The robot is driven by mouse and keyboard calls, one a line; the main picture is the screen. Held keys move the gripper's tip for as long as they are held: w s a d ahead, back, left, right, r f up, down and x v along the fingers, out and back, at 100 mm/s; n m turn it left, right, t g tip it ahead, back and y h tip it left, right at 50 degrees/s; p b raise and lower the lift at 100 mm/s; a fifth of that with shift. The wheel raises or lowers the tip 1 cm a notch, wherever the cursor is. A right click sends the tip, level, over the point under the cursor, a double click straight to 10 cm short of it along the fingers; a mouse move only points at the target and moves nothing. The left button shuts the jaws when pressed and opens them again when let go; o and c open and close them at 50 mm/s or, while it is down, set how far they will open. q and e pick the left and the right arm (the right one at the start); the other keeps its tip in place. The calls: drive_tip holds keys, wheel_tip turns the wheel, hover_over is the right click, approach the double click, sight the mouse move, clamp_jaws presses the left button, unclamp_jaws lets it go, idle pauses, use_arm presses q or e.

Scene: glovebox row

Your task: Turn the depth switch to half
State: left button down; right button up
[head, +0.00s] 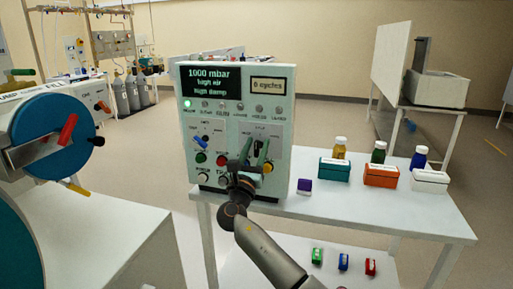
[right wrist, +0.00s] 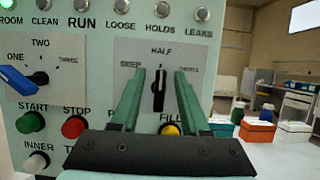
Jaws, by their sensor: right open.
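The depth switch (right wrist: 159,90) is a black knob on a pale plate, labelled DEEP at left and HALF at top; the right label is partly hidden. The knob stands about upright, toward HALF. My right gripper (head: 255,150) is in front of the panel (head: 192,138) in the head view. In the right wrist view its two green fingers (right wrist: 159,80) are open, one on each side of the knob, with gaps visible; I cannot tell how deep they reach. The panel's display reads 1000 mbar, high air, high damp. My left gripper is not in view.
A blue selector (right wrist: 20,82) and START (right wrist: 31,122) and STOP (right wrist: 74,127) buttons lie left of the switch. A yellow button (right wrist: 170,130) is just below, partly hidden. Bottles and boxes (head: 381,174) stand on the table (head: 400,215) at right.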

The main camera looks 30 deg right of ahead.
drive_tip(key=v, duration=1.2)
drive_tip(key=shift+s, duration=0.2)
drive_tip(key=shift+a+f, duration=0.1)
drive_tip(key=shift+f, duration=0.1)
